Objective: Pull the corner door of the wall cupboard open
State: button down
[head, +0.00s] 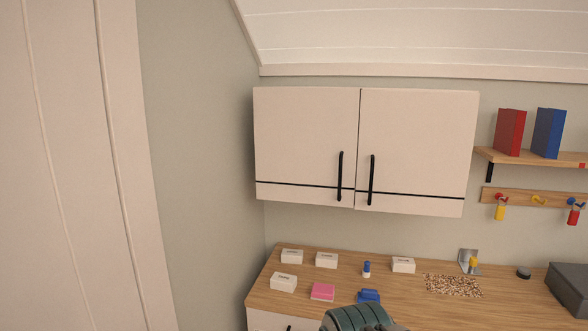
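The wall cupboard hangs on the back wall under the sloped ceiling, with two cream doors side by side. The left door (305,135), beside the room's corner, is shut and has a black vertical handle (340,176) near its right edge. The right door (420,140) is also shut, with a black vertical handle (372,180) near its left edge. A dark line runs across both doors near the bottom. A dark green rounded part of my arm shows at the bottom edge, below the cupboard. My gripper's fingers are not in view.
A wooden worktop (400,298) below holds small white boxes (292,256), a pink block (322,291), a blue item (369,296) and a small bottle (366,269). A shelf (540,157) with books and a hook rail (535,198) are at right. Open air lies before the doors.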

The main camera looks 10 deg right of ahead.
aim_at(306, 138)
jog(key=u, duration=0.15)
jog(key=i, duration=0.95)
